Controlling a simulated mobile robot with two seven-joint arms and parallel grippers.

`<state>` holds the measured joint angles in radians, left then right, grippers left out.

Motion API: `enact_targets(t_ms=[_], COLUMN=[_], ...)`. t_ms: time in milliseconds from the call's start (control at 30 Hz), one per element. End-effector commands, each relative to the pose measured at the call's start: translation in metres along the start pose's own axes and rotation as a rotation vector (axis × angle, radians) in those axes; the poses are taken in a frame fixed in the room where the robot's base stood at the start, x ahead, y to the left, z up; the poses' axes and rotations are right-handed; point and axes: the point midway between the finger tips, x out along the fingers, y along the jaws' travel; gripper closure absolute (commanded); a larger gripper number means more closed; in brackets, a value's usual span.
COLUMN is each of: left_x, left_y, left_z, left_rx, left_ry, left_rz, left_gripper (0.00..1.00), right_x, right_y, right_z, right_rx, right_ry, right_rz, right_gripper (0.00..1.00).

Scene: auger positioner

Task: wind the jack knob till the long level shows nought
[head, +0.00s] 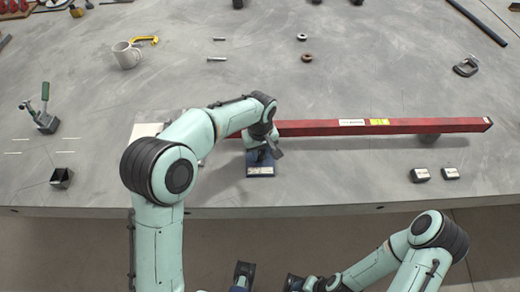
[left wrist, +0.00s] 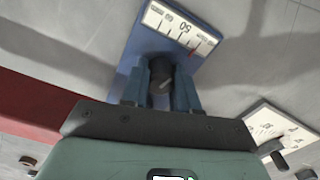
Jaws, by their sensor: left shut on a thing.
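The long level is a red beam (head: 330,127) across the table, with a yellow-green vial (head: 379,122); its bubble is too small to read. The blue jack (head: 260,170) stands near the table's front edge, by the beam's left part. In the left wrist view the jack's white scale (left wrist: 180,30) shows a 50 and a red mark. My left gripper (head: 262,152) is shut on the dark jack knob (left wrist: 163,85), a finger on each side; the knob bears a pale line. My right gripper (head: 243,276) is low in front of the table, partly cut off; its fingers are unclear.
A white dial card (left wrist: 275,130) lies beside the jack. Two small blocks (head: 420,175) stand near the front right edge. A green-handled clamp (head: 44,120) and a dark open box (head: 61,178) are at left. A mug (head: 126,55) stands farther back.

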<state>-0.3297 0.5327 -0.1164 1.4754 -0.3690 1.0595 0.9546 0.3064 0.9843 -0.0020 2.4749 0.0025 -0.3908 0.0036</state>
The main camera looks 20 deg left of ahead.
Motion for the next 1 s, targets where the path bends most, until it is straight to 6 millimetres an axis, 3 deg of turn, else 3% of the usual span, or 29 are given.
enact_targets(t_ms=[1000], left_x=[-0.003], left_y=[0.001], left_z=[-0.001], left_rx=[0.964], left_ry=[0.002], left_rz=[0.000], left_gripper=[1.00], right_x=[-0.044], right_y=[-0.016], right_z=[-0.001], right_rx=[-0.004], right_ry=[0.005], right_rz=[-0.003], right_gripper=[0.39])
